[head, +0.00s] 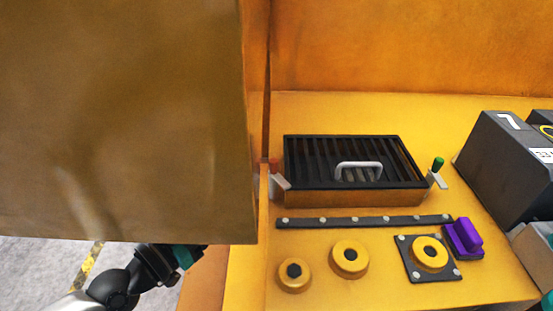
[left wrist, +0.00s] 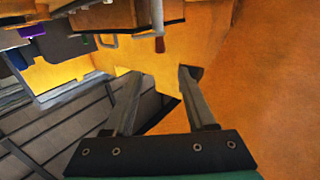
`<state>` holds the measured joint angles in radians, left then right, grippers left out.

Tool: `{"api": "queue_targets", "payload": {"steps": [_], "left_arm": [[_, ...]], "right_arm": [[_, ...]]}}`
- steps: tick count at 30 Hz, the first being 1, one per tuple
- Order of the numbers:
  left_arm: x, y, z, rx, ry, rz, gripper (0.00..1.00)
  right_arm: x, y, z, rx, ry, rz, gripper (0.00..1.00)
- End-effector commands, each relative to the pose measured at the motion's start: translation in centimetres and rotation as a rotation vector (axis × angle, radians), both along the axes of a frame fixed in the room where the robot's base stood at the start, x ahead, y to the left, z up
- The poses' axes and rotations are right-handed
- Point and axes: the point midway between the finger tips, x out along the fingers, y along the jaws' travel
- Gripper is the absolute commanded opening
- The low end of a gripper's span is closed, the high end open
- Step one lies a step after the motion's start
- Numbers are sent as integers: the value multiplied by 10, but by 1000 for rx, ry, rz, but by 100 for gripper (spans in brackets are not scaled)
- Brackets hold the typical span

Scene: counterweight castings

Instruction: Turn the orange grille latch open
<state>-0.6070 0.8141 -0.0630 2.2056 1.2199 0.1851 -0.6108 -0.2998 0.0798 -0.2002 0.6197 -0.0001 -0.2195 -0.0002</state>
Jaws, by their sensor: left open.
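The orange grille latch (head: 275,167) stands at the left end of the black slatted grille (head: 304,160), with an orange-red knob on a pale lever. It is close to the edge of a big brown panel. In the left wrist view the latch (left wrist: 160,45) hangs beyond my fingertips, beside the dark grille (left wrist: 120,15). My left gripper (left wrist: 160,72) is open and empty, with the latch ahead of the gap and apart from it. In the head view the panel hides its fingers. A green-knobbed latch (head: 438,164) stands at the grille's right end. My right gripper does not show.
The big brown panel (head: 125,120) fills the left of the head view. In front of the grille are a bolted black strip (head: 350,222), yellow round bosses (head: 349,258) and a purple block (head: 463,238). Dark weights (head: 500,155) stand at the right.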

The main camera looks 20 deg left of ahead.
Motion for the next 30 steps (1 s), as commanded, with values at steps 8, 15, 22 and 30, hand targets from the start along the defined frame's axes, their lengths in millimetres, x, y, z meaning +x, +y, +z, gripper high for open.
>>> {"api": "queue_targets", "payload": {"steps": [8,15,22,30], "left_arm": [[25,-10,3,-7,-6,3,56],[53,-20,3,-6,-5,3,56],[82,-32,3,-6,-5,3,56],[117,-47,2,-7,-4,1,56]], "right_arm": [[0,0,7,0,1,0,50],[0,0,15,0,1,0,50],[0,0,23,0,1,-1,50],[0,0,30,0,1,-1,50]]}}
